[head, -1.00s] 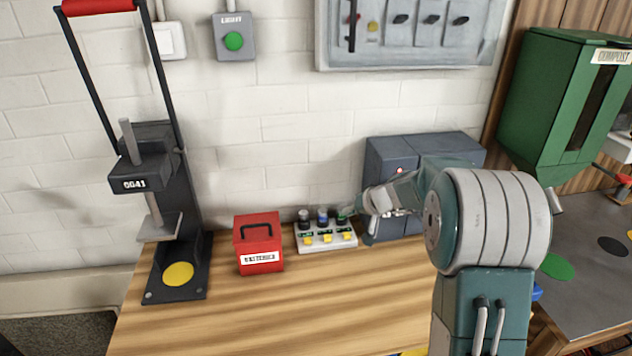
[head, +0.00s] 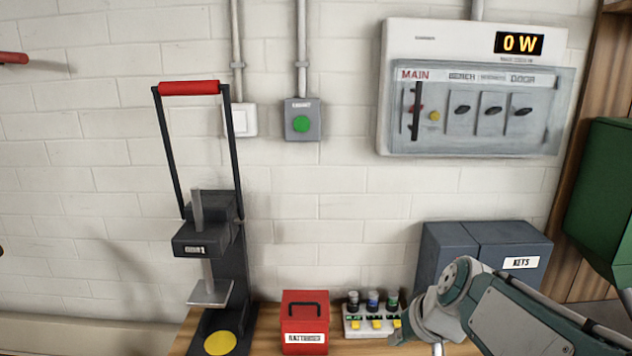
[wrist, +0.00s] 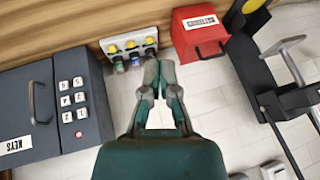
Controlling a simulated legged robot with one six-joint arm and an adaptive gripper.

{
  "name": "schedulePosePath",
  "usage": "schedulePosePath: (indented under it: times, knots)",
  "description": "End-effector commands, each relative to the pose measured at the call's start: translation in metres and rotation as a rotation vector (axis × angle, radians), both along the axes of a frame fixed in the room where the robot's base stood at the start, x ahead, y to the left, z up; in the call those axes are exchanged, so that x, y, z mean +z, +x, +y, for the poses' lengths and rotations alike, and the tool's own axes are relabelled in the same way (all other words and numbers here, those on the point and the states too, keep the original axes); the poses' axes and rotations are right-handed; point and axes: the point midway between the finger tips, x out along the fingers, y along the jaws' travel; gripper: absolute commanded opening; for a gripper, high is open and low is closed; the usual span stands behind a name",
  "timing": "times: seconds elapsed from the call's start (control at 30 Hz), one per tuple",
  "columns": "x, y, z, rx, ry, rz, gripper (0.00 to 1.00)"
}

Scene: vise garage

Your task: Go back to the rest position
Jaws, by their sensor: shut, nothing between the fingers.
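My gripper (wrist: 158,66) shows in the wrist view with its two fingers together and nothing between them. It is in the air, and in that view its tips lie just beside the white block with yellow buttons (wrist: 131,42). The gap in depth is hard to judge. In the head view my arm (head: 520,315) reaches in from the lower right, and its bent joint overlaps the right end of the white block (head: 371,325). My fingers cannot be made out there.
A red case (head: 304,322) stands left of the block, beside a black press (head: 195,243) with a red handle. A grey keypad cabinet (head: 447,250) labelled KEYS stands right. A breaker panel (head: 390,85) reads 0 W. A green bin (head: 605,190) is at far right.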

Motion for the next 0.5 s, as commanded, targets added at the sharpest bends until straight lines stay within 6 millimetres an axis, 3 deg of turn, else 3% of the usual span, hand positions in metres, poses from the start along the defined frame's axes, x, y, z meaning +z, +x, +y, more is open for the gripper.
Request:
schedulePosePath:
  times: [0.2, 0.5]
  knots:
    - [0.005, -0.058, 0.0, -0.01, -0.09, 0.002, 0.0]
    - [-0.001, -0.127, -0.01, -0.052, -0.214, -0.013, 0.0]
